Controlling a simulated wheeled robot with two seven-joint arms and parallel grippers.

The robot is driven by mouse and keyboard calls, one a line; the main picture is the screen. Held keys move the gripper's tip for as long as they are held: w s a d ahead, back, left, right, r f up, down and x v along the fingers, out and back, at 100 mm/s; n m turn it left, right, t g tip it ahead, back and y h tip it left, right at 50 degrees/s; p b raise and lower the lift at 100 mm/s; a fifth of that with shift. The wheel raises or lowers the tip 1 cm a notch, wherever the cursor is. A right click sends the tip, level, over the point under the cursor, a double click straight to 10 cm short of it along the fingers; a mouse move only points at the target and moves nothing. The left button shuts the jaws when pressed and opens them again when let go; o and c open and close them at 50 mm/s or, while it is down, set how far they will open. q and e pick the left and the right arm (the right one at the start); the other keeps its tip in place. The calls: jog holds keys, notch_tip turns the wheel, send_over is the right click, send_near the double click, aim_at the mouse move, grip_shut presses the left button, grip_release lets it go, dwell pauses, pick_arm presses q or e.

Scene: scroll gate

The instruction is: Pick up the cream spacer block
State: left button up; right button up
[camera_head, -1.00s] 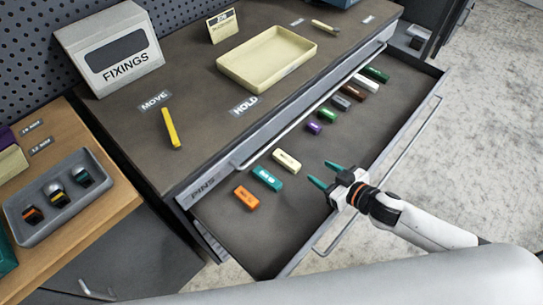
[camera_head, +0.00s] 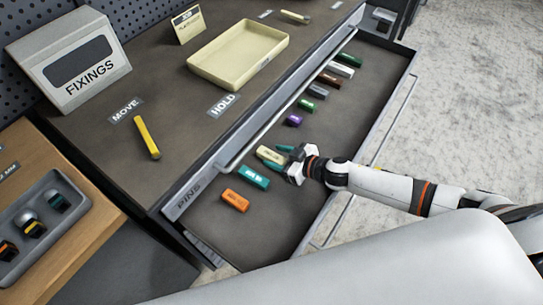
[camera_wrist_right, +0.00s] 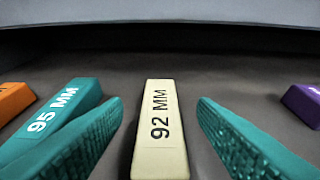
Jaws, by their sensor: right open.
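The cream spacer block (camera_head: 270,154) lies in the open drawer, between a teal block and a purple block. In the right wrist view the cream block (camera_wrist_right: 159,130) is marked "92 MM" and sits between the two teal fingers, with a gap on each side. My right gripper (camera_head: 284,157) is open at the block's right end; its fingertips (camera_wrist_right: 160,105) show on either side of the block in the wrist view. The teal block (camera_head: 254,177), marked "95 MM" in the wrist view (camera_wrist_right: 52,118), lies close beside the left finger. My left gripper is not in view.
An orange block (camera_head: 235,201) and a purple block (camera_head: 294,120) lie in the drawer (camera_head: 270,235), with several more blocks toward its far end. A cream tray (camera_head: 216,83), yellow bar (camera_head: 146,138) and FIXINGS box (camera_head: 70,62) stand on the counter above.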

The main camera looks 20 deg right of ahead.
jog(key=x, duration=0.2)
jog(key=shift+w+a+f, duration=0.2)
jog(key=shift+w, duration=0.1)
grip_shut()
jog(key=shift+r, duration=0.1)
jog(key=shift+r, duration=0.1)
